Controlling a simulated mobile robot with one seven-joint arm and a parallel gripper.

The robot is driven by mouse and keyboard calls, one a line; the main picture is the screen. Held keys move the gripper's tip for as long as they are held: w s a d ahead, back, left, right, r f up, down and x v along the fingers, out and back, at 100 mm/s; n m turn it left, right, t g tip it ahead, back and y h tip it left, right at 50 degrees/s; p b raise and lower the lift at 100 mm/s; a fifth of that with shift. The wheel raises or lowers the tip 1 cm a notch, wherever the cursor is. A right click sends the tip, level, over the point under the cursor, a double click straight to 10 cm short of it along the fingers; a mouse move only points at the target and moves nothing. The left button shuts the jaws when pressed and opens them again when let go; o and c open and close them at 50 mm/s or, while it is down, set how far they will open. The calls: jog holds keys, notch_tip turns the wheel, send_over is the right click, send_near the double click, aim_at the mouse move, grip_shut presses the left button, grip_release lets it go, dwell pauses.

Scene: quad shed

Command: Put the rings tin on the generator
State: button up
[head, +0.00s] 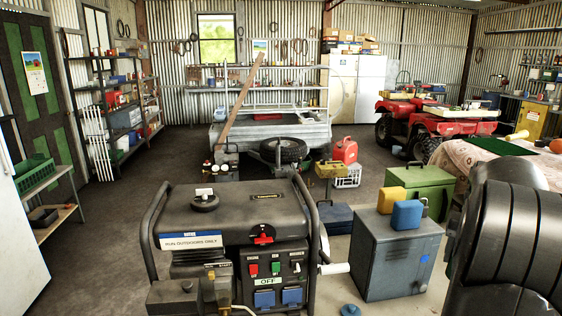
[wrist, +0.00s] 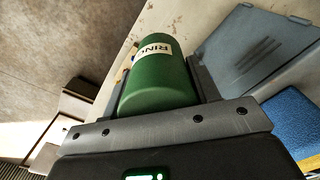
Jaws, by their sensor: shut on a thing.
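The rings tin (wrist: 158,98) is a dark green cylinder with a white label that reads "RIN" and part of another letter. My gripper (wrist: 162,72) is shut on it, one finger on each side, in the wrist view. The tin and the gripper do not show in the head view. The generator (head: 240,215) stands in the front middle of the head view, a dark machine in a tube frame with a red tap and switches. Its broad dark top holds a round filler cap (head: 205,202) at the left and is otherwise mostly bare.
A grey-blue metal cabinet (head: 385,262) stands right of the generator, with a yellow container (head: 391,199) and a blue container (head: 407,215) on top. A green box (head: 425,187) is behind it. My dark arm fills the right front. Open floor lies left of the generator.

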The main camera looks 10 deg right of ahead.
jog(key=w+a+r+n, duration=0.2)
jog(key=w+a+r, duration=0.5)
jog(key=w, duration=0.2)
jog(key=w+a+r+n, duration=0.1)
jog(key=w+a+r, duration=0.1)
jog(key=a+r, duration=0.5)
jog(key=w+a+r+n, duration=0.2)
jog(key=w+a+r, duration=0.15)
jog(key=a, duration=0.75)
jog(key=w+a+r+n, duration=0.1)
jog(key=w+a+r, duration=0.1)
jog(key=a+r, duration=0.5)
send_near(269, 207)
jog(key=shift+w+f, duration=0.2)
jog(key=shift+f, duration=1.45)
jog(key=shift+f, duration=0.15)
jog(key=o, duration=1.2)
